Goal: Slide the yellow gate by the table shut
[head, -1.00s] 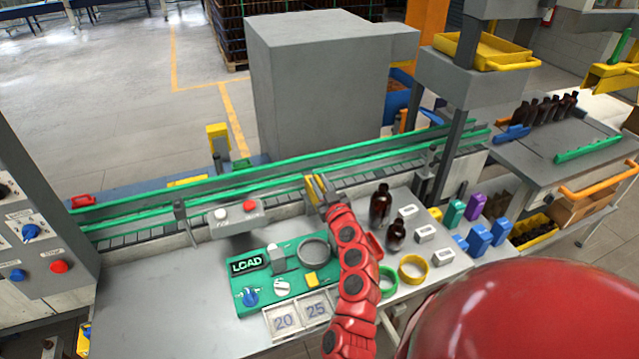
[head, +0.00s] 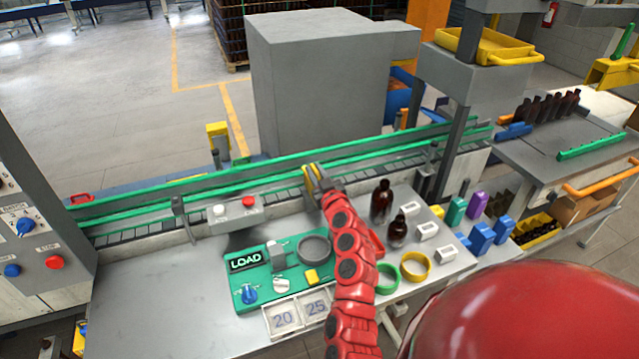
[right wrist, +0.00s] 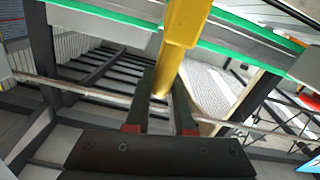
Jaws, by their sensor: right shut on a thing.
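The yellow gate (head: 309,181) is a small upright yellow piece at the near side of the green-railed conveyor, behind the table (head: 180,300). My right gripper (head: 316,184) reaches it over the table and is shut on it. In the right wrist view the gate shows as a thick yellow bar (right wrist: 182,38), its lower end between the dark fingers (right wrist: 163,88). My red right arm and the fingers hide part of the gate in the head view. I cannot tell how far along its travel the gate is. My left gripper is not in view.
A grey button box (head: 236,213) stands left of the gate. On the table are a green LOAD panel (head: 262,292), two amber bottles (head: 381,200), green and yellow rings (head: 415,266) and white blocks. A large grey housing (head: 318,90) stands behind the conveyor.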

